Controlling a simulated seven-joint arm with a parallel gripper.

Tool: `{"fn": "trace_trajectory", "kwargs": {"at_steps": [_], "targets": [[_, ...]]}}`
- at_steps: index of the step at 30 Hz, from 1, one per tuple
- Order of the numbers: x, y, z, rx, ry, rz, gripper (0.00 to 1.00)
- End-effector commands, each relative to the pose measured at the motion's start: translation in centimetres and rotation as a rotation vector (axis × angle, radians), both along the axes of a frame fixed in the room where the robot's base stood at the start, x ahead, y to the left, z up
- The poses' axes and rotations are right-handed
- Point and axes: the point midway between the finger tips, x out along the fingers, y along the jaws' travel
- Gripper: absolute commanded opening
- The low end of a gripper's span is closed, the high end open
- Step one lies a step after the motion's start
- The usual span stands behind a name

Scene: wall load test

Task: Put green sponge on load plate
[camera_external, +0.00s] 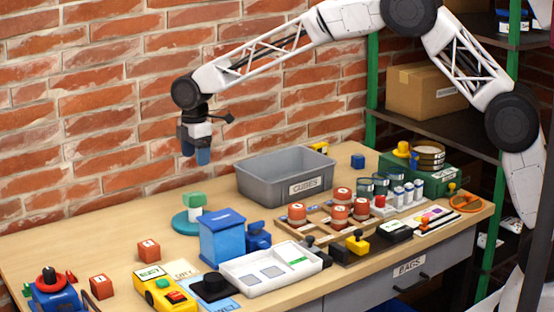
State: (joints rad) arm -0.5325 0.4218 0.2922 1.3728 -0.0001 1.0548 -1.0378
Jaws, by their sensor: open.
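A green-topped block with a pale lower part (194,200), which looks like the green sponge, sits upright at a round teal disc (181,223) near the wall. I cannot tell whether the disc is the load plate. A black plate-like piece with a raised middle (211,288) lies at the front, on a labelled blue and pale mat; it could also be the load plate. My gripper (196,157) points down with blue fingers, in the air above the green block and clear of it. It is open and I see nothing between its fingers.
A grey bin labelled CUBES (285,176) and a blue box (221,237) stand close to the green block. A yellow device (165,291), red cubes (149,251) and a white tray (268,270) fill the front. The table's back left is clear.

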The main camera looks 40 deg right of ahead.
Motion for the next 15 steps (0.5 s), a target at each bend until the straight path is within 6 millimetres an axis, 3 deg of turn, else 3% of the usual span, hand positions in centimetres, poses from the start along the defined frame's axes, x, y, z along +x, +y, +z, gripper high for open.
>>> {"fn": "trace_trajectory", "kwargs": {"at_steps": [8, 15], "targets": [[-0.4, -1.4, 1.1, 0.003, -0.005, -0.028, 0.71], [-2.1, -6.3, 4.6, 0.01, -0.018, -0.135, 0.71]]}}
